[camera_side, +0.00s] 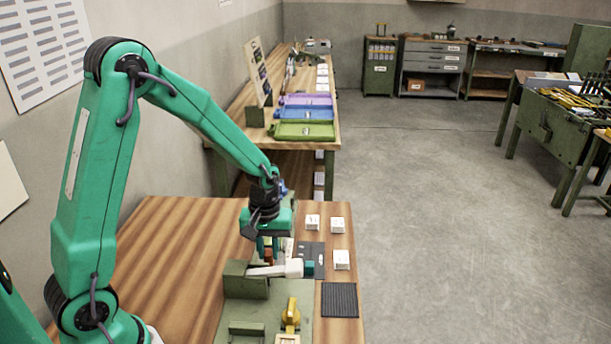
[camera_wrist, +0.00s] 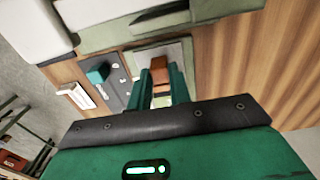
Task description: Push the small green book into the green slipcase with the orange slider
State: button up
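My gripper (camera_side: 268,252) points down over the green fixture on the wooden bench. In the wrist view its two green fingers (camera_wrist: 160,80) stand on either side of an orange-brown block, the orange slider (camera_wrist: 159,72), with no clear gap. The slider also shows in the side view (camera_side: 268,257). A small teal-green block (camera_side: 309,267), perhaps the green book, sits on a dark grey plate; it also shows in the wrist view (camera_wrist: 97,74). I cannot tell for certain which part is the slipcase; a green box (camera_side: 246,279) stands left of the gripper.
A white bar (camera_side: 272,270) lies between the green box and the teal block. White blocks (camera_side: 341,260) stand along the right side. A yellow lever (camera_side: 291,314) rises from the front fixture, beside a black ribbed mat (camera_side: 340,300). Bare wood (camera_side: 170,240) lies to the left.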

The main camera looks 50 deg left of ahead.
grip_shut()
jog(key=w+a, duration=0.8)
jog(key=w, duration=0.1)
jog(key=shift+a, duration=0.4)
jog(key=o, duration=0.7)
grip_release()
jog(key=shift+s, duration=0.15)
jog(key=shift+r, duration=0.15)
notch_tip(320, 180, up, 8)
jog(key=shift+f, duration=0.25)
